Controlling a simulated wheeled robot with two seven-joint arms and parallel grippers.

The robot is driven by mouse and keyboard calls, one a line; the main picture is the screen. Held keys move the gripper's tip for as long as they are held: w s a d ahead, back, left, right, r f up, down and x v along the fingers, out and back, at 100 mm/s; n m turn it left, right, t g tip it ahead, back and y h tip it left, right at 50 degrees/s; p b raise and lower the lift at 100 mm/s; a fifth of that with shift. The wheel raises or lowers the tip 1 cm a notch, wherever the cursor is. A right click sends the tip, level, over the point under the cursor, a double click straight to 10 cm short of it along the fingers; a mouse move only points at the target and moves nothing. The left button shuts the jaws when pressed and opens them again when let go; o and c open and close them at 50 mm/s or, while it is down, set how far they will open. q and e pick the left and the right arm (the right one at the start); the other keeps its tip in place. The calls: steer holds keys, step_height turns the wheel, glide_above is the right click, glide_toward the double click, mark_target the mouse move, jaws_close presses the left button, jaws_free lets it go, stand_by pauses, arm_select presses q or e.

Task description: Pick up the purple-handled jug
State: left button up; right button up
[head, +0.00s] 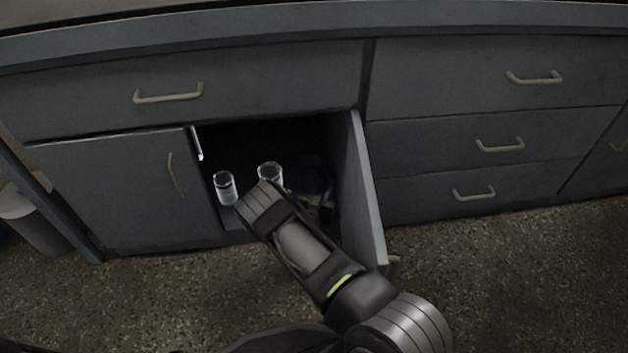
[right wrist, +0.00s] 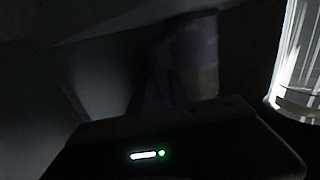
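The purple-handled jug (head: 318,183) is a dim, faintly purple shape in deep shadow at the right side of the open cupboard. In the right wrist view the jug (right wrist: 188,62) stands upright just beyond the hand, dark, with a purple upper part. My right arm reaches into the cupboard, and its wrist hides part of the inside. The dark body of my right gripper (right wrist: 175,142) fills the bottom of the right wrist view. Its fingers are lost in the dark, so I cannot tell its opening or any contact with the jug. My left gripper is out of view.
Two clear glass vessels stand in the cupboard: one at the left (head: 225,188), one behind my wrist (head: 270,173). A bright glass (right wrist: 300,60) is close on the right in the wrist view. The open cupboard door (head: 365,190) bounds the right side.

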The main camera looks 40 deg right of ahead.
steer(key=shift+c, duration=0.2)
stand_by(0.3)
jaws_close()
steer(key=shift+r, duration=0.1)
stand_by(1.1)
